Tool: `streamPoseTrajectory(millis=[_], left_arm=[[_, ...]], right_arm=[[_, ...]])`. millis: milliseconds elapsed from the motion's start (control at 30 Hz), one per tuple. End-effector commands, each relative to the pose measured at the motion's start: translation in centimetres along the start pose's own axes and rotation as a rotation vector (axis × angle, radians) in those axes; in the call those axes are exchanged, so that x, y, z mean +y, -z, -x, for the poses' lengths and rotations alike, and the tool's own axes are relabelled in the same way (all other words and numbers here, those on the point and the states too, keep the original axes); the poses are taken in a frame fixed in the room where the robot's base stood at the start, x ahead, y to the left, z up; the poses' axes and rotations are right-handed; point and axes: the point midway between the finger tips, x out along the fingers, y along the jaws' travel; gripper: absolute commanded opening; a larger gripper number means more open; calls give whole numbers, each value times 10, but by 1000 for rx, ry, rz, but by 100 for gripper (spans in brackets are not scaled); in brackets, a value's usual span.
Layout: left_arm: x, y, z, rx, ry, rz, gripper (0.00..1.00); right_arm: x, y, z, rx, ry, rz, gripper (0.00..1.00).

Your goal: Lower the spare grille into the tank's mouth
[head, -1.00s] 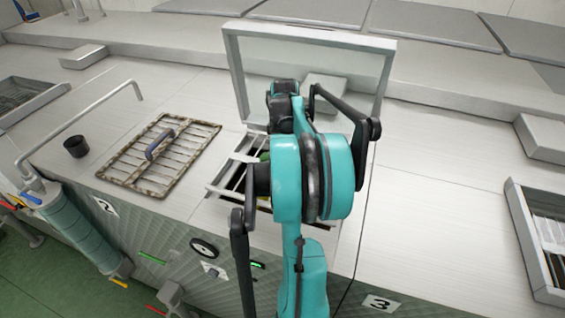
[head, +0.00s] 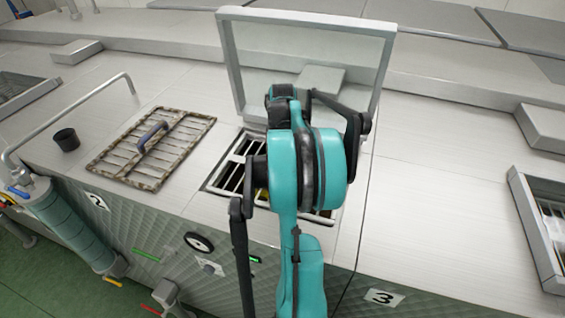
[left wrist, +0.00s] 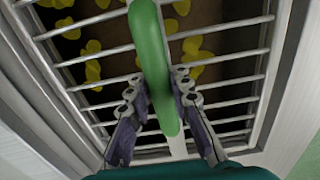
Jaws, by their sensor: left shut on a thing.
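My left gripper (left wrist: 160,86) is shut on the green handle (left wrist: 150,45) of the spare grille. The grille (left wrist: 178,147) is pale, with thin parallel bars. In the head view the grille (head: 240,158) lies at the tank's mouth, roughly level with the deck; whether it rests on the ledge I cannot tell. The mouth's pale rim (left wrist: 284,88) runs along the grille's right side in the left wrist view. Yellow bits on a brown mass show below the bars. In the head view my teal arm hides the gripper, the handle and much of the mouth. My right gripper is out of view.
The tank's lid (head: 305,58) stands open behind the mouth. A stained, rusty grille (head: 180,148) with a dark handle lies on the deck to the left, near a dark cup (head: 66,140). A bent pipe (head: 75,104) rises at the left.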

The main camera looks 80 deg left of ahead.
Motion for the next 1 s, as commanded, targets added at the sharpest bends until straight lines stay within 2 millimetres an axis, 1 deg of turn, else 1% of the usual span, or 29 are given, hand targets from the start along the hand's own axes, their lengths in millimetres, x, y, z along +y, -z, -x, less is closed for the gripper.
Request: streamPoseTrajectory(millis=[233, 267, 300, 333, 600, 733, 867, 1000], left_arm=[[0, 0, 1, 0, 0, 0, 0], [0, 0, 1, 0, 0, 0, 25], [0, 0, 1, 0, 0, 0, 36], [0, 0, 1, 0, 0, 0, 44], [0, 0, 0, 0, 0, 0, 44], [0, 0, 6, 0, 0, 0, 44], [0, 0, 27, 0, 0, 0, 44], [0, 0, 58, 0, 0, 0, 44]], right_arm=[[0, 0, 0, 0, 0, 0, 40], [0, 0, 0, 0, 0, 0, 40], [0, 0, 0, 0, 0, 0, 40], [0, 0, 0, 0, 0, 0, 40], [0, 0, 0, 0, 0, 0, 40], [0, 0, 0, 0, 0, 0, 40], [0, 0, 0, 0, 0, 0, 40], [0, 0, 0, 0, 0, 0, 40]])
